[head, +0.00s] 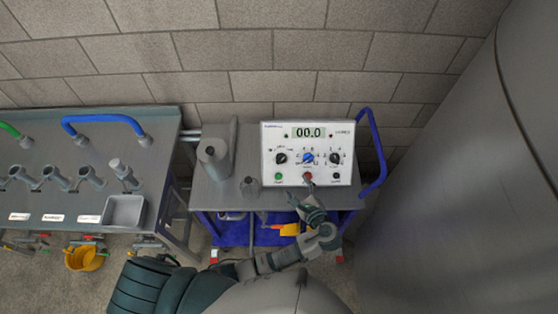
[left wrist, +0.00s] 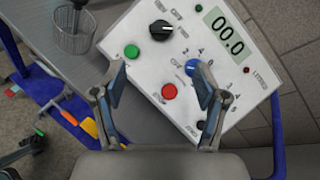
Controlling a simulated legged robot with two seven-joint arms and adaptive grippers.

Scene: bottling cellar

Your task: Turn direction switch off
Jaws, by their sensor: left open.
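A white control panel (head: 268,146) stands on the cart, its display (head: 308,132) reading 00.0. In its middle row are a left black knob (head: 281,158), a blue knob (head: 308,158) and a right black knob (head: 335,158). My left gripper (head: 306,196) is open and empty at the panel's lower edge. In the left wrist view its fingers (left wrist: 160,78) straddle the red button (left wrist: 169,91). One fingertip overlaps the blue knob (left wrist: 191,66); contact cannot be told. My right gripper is not in view.
A green button (head: 278,177) and a small black button (head: 336,176) flank the red one. A mesh cup (head: 250,187) and a grey cylinder (head: 213,155) stand left of the panel. A blue handle (head: 377,155) and a large steel tank (head: 455,190) are right.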

